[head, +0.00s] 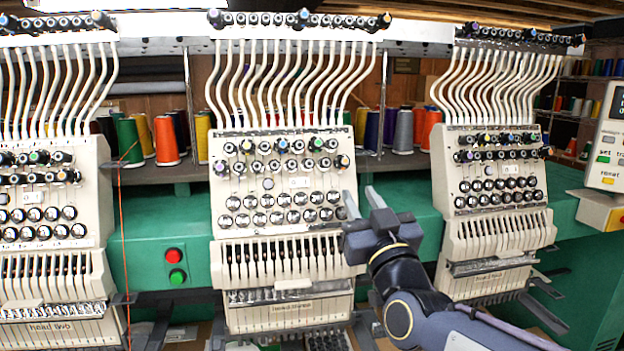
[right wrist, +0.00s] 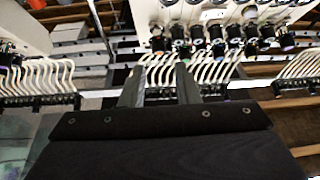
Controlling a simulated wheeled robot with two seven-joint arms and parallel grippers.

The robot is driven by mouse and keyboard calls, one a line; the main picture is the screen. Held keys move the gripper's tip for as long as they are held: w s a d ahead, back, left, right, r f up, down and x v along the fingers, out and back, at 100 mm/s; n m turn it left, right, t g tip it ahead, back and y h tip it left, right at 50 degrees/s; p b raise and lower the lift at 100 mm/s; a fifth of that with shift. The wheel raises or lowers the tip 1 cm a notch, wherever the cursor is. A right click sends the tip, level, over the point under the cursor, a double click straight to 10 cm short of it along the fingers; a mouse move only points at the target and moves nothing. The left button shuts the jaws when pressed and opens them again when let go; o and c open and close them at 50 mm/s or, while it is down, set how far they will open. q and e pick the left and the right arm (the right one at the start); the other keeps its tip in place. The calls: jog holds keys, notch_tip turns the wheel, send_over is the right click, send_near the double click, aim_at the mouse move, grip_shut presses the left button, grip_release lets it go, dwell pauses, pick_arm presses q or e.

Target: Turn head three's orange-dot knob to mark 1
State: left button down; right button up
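Head three (head: 290,236) is the middle cream machine head in the head view; its lower label reads roughly "head three". Its upper face has two rows of dark knobs (head: 282,146) with small coloured caps, and more rows of round dials (head: 284,200) below. My left gripper is not in view.
Another head (head: 45,240) stands at left and one (head: 495,200) at right, on a green machine body (head: 150,240). Red and green buttons (head: 175,266) sit left of head three. White thread tubes (head: 285,80) and thread cones (head: 166,140) are above and behind.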

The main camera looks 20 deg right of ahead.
aim_at(345, 163)
jog(key=p+x, duration=0.1)
jog(key=x, duration=0.2)
jog(key=p+x, duration=0.2)
jog(key=x, duration=0.1)
jog(key=shift+w+r, duration=0.2)
jog(key=shift+r, duration=0.35)
jog(key=shift+w+d+r+p, duration=0.15)
jog(key=shift+w+d+p, duration=0.15)
jog(key=shift+w, duration=0.35)
jog(key=shift+a, duration=0.1)
grip_shut()
